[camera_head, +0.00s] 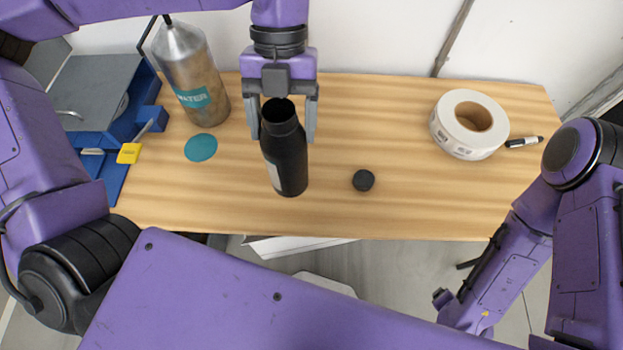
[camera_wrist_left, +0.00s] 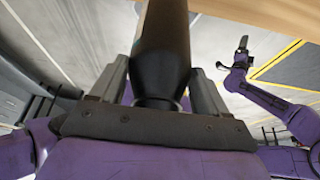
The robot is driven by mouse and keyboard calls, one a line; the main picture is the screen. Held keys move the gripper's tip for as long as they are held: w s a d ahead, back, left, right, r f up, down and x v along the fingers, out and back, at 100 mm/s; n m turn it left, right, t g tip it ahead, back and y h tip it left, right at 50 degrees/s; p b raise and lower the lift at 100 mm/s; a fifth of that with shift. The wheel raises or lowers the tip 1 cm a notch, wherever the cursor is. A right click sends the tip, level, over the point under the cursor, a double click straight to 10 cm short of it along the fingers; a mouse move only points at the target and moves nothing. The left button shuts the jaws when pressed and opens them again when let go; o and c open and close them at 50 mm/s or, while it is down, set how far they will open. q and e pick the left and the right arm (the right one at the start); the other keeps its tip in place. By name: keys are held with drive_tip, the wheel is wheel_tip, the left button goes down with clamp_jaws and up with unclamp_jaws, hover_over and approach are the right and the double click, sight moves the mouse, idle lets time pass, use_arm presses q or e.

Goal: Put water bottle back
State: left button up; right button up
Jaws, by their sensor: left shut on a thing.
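A black bottle (camera_head: 287,163) with an open top and a pale label on its left side is near the middle of the wooden table. My left gripper (camera_head: 284,128) is shut on it near its neck from behind. The bottle also fills the upper middle of the left wrist view (camera_wrist_left: 161,55), between the fingers. I cannot tell whether its base touches the table. A round black cap (camera_head: 363,180) lies to its right. A teal disc (camera_head: 201,147) lies to its left. My right arm is at the right, its gripper not clearly seen.
A metal bottle labelled WATER (camera_head: 190,75) stands at the back left of the table (camera_head: 400,215). A white tape roll (camera_head: 469,124) and a black marker (camera_head: 524,142) lie at the right. A blue rack (camera_head: 120,140) with a yellow tag stands left.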

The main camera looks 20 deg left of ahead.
use_arm(q)
drive_tip(key=s+a+r+n+t+h+b, duration=0.1)
drive_tip(key=s+r+n+t+h+b, duration=0.2)
drive_tip(key=s+n, duration=0.85)
drive_tip(key=w+f+n+p, duration=0.1)
drive_tip(key=w+p, duration=0.2)
drive_tip(key=w+f+n+t+p, duration=0.1)
drive_tip(key=w+p, duration=0.3)
drive_tip(key=w+d+f+n+p, duration=0.1)
drive_tip(key=w+p, duration=0.2)
drive_tip(key=shift+w+f+n+p, duration=0.15)
drive_tip(key=shift+n+p, duration=0.15)
drive_tip(key=shift+n, duration=0.05)
drive_tip(key=w+d+f+p, duration=0.1)
drive_tip(key=w+f+p, duration=0.1)
drive_tip(key=w+f, duration=0.5)
wheel_tip(320, 180, down, 4)
drive_tip(key=shift+w+p, duration=0.2)
drive_tip(key=shift+p, duration=0.15)
drive_tip(key=shift+f, duration=0.1)
drive_tip(key=o, duration=1.7)
drive_tip(key=v, duration=0.6)
drive_tip(key=b+v, duration=0.1)
drive_tip(key=v, duration=0.5)
drive_tip(key=shift+s+a, duration=0.15)
drive_tip(key=shift+s, duration=0.1)
